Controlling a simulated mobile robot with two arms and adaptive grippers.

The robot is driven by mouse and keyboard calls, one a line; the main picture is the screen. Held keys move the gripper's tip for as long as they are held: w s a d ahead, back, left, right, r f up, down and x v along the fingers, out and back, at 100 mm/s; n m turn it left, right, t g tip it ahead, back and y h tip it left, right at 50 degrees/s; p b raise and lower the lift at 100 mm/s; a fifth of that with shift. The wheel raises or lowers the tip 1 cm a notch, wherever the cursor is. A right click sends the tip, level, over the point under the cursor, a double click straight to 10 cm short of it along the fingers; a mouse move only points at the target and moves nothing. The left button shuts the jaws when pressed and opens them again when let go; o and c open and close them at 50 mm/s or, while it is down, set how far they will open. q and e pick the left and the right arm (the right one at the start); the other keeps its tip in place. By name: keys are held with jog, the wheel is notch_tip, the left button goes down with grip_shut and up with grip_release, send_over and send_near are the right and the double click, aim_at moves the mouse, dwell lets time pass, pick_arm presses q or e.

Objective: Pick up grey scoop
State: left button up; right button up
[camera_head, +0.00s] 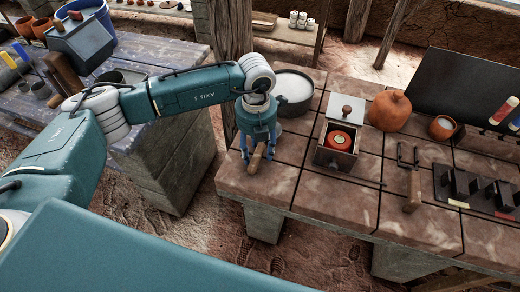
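My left gripper (258,156) points down over the left corner of the tiled table. Its blue fingers are spread, one on each side of a wooden handle (256,161), with a gap visible on both sides. The handle lies near the table's front left edge. The part it belongs to is hidden behind the gripper, so I cannot tell for certain that it is the grey scoop. My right gripper is not in view.
On the tiled table (335,197), a dark pan of white powder (293,85) stands just behind the gripper.

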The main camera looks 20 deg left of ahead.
pick_arm(q)
jog(key=c, duration=0.4)
grip_shut()
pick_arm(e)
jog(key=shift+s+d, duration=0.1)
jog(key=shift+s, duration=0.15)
pick_arm(q)
jog(key=shift+r, duration=0.1)
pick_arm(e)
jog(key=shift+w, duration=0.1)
